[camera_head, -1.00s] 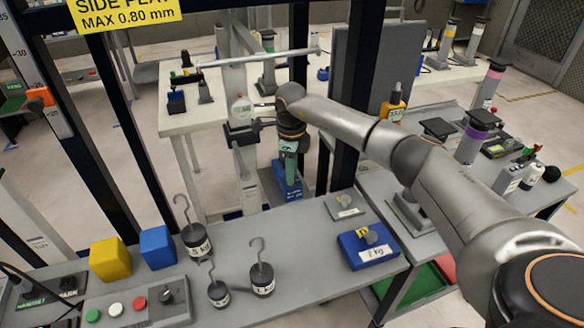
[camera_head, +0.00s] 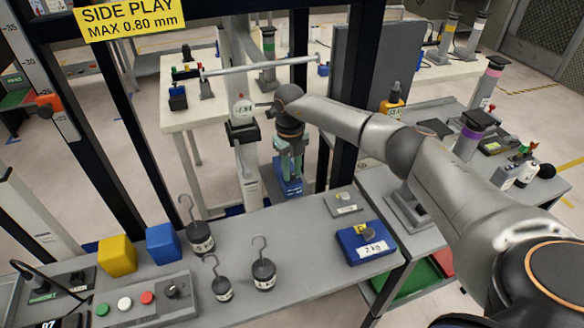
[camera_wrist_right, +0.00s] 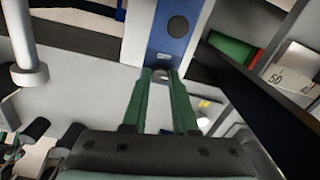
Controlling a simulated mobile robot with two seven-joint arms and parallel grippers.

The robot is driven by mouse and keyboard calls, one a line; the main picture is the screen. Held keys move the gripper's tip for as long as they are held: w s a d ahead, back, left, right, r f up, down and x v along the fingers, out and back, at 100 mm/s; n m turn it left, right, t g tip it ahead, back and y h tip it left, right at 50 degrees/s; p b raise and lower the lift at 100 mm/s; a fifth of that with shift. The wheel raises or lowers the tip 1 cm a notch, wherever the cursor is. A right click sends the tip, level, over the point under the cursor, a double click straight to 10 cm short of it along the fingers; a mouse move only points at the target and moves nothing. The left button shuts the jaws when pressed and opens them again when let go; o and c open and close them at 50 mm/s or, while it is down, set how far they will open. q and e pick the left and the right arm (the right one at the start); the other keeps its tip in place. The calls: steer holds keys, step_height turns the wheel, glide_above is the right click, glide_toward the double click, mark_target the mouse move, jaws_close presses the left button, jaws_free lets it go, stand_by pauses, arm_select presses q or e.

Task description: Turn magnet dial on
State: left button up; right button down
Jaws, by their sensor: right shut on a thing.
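A blue block (camera_head: 289,187) stands low beyond the near bench, beside a pale upright column. In the right wrist view its blue face (camera_wrist_right: 160,38) carries a dark round spot and a small pale label. My right gripper (camera_head: 290,172) reaches down to it from above. In the wrist view the green fingers (camera_wrist_right: 162,76) are shut on a small grey knob (camera_wrist_right: 161,74) at the block's edge, which looks like the magnet dial. The fingers hide much of it, and its on/off marks cannot be read. My left gripper is not in view.
Dark frame posts (camera_head: 345,110) stand close to the right. Hooked weights (camera_head: 263,275), a blue case (camera_head: 367,243) and a button box (camera_head: 140,300) occupy the near bench.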

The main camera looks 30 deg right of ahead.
steer(key=shift+m, duration=0.3)
steer(key=c, duration=0.7)
jaws_free()
steer(key=r, duration=1.2)
steer(key=shift+a+r+b, duration=0.2)
steer(key=shift+r+b, duration=0.05)
steer(key=shift+b, duration=0.15)
